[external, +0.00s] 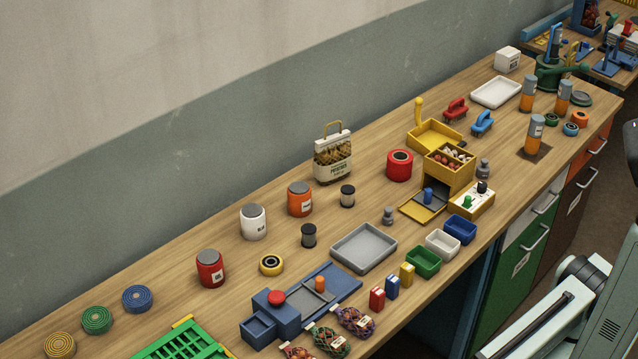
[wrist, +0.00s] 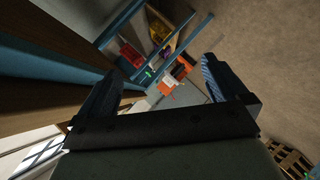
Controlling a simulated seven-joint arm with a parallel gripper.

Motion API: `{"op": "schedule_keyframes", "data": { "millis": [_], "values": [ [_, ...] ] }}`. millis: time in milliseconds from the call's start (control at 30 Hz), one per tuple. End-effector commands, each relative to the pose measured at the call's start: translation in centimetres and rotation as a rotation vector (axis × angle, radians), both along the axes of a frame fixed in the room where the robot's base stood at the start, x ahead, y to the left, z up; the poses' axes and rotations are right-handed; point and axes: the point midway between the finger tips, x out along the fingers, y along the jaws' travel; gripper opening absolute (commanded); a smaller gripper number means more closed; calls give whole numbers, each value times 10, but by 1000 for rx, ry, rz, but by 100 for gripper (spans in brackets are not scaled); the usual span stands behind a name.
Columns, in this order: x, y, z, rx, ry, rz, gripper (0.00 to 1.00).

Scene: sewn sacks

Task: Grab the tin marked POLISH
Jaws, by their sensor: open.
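Three lidded tins stand upright in a slanting row on the wooden bench in the external view: a red tin (external: 211,270), a white tin (external: 253,222) and an orange tin (external: 300,200). Each has a grey lid. Small labels show on them, but I cannot read which one says POLISH. My gripper (wrist: 163,80) shows in the wrist view, its two dark fingers spread apart with nothing held. It points away from the tins, toward the floor and a lower shelf area. The external view does not show my gripper; only part of my arm appears at lower right.
A yellow-and-black tape roll (external: 271,264), two dark spools and a printed sack (external: 333,155) stand near the tins. A grey tray (external: 364,248) and a blue fixture (external: 300,305) lie nearer the bench front. Coiled ropes (external: 97,320) and a green crate (external: 185,343) are at lower left.

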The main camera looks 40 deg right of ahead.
Motion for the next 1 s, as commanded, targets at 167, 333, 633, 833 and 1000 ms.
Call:
{"op": "schedule_keyframes", "data": {
  "millis": [167,333,633,833,1000],
  "values": [
    [-2,62,91,-3,-217,139,100],
    [-1,101,176,-12,-418,230,100],
    [62,111,297,-52,-611,224,100],
    [166,56,324,-93,-516,74,100],
    [256,-12,326,-109,-363,-90,100]
  ]
}}
